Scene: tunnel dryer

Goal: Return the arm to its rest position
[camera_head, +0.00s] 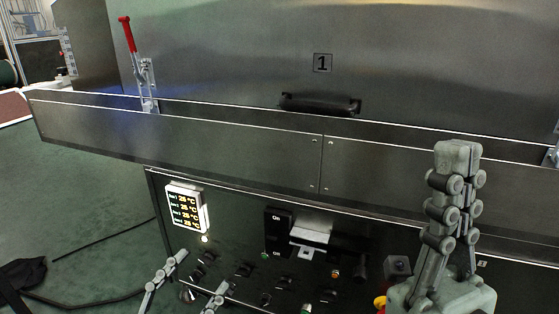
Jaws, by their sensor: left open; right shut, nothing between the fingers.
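My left gripper (202,271) shows at the bottom left of centre. Its two grey fingers are spread apart with nothing between them, in front of the dryer's control panel (235,247). Its palm and arm are below the picture edge. My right gripper (458,149) stands upright at the lower right. Its fingers are closed together at the top and hold nothing. It is in front of the long metal ledge (230,147) of the dryer and hides part of it and of the panel.
A dark handle (320,104) sits on the dryer cover marked 1 (400,60). A red-handled toggle clamp (128,35) stands upright at left. The panel carries a temperature display (187,207), an on/off switch (310,234) and several knobs. Green floor (85,195) is open at left, with cables.

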